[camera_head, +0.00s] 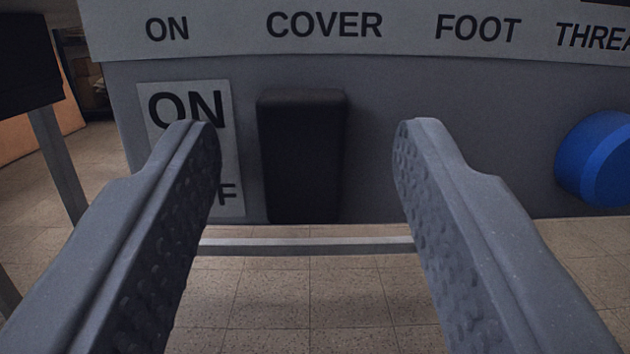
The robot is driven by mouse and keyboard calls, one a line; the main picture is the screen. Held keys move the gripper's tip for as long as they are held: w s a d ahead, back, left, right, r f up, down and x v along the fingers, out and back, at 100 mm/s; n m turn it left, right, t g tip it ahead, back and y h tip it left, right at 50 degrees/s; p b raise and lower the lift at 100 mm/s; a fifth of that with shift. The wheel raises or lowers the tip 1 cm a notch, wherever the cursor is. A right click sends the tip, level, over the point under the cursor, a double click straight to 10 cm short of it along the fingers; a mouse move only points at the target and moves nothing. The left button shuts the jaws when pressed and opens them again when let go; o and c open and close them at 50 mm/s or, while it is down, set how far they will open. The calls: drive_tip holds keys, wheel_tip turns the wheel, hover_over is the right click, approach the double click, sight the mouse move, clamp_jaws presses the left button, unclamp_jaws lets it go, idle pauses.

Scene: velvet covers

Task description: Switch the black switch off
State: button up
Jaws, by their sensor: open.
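The black switch (302,155) is an upright dark block on the grey panel (390,85), left of centre. A white label (230,150) with ON at its top stands just left of the switch; its lower word is mostly hidden behind my left finger, with only an F showing. My gripper (307,145) is open, with one grey textured finger on each side of the switch in the picture. Nothing is between the fingers in their grip. I cannot tell how far the fingertips are from the panel.
A blue knob (598,160) sticks out of the panel at the right. A white strip (230,30) above reads ON, COVER, FOOT and a cut-off word. A metal bar (310,245) runs below the panel over tiled floor (300,300). A dark object on a post stands at left.

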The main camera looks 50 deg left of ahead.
drive_tip(key=v, duration=1.3)
drive_tip(key=shift+p, duration=0.45)
drive_tip(key=shift+d+f, duration=0.1)
drive_tip(key=shift+d, duration=0.05)
